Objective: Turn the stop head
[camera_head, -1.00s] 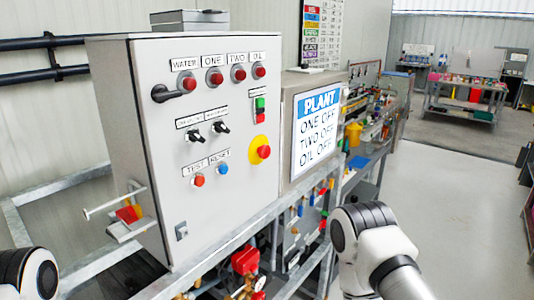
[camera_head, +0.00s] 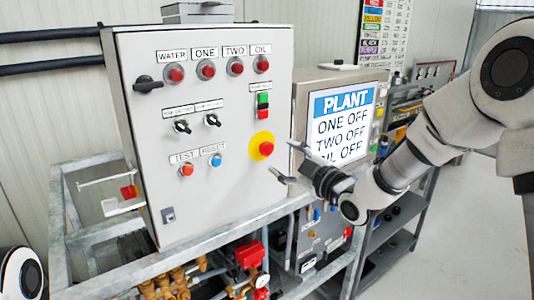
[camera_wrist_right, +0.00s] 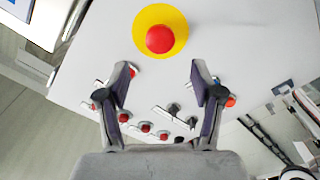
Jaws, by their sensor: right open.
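The stop head is a red mushroom button (camera_head: 266,148) on a yellow round plate (camera_head: 256,141) at the lower right of the grey control panel (camera_head: 220,110). In the right wrist view the red head (camera_wrist_right: 160,39) sits beyond the fingertips, centred between them. My right gripper (camera_head: 287,163) is open and empty, just right of the stop head and apart from it. Its two fingers also show in the right wrist view (camera_wrist_right: 160,80). My left gripper is not in view; only a joint of my left arm shows at the lower left corner.
The panel carries red lamps (camera_head: 206,69), black selector switches (camera_head: 182,126), a blue reset button (camera_head: 216,160) and a black handle (camera_head: 147,84). A plant screen (camera_head: 340,125) reading ONE OFF, TWO OFF, OIL OFF stands right of it. A metal frame rail (camera_head: 235,240) runs below.

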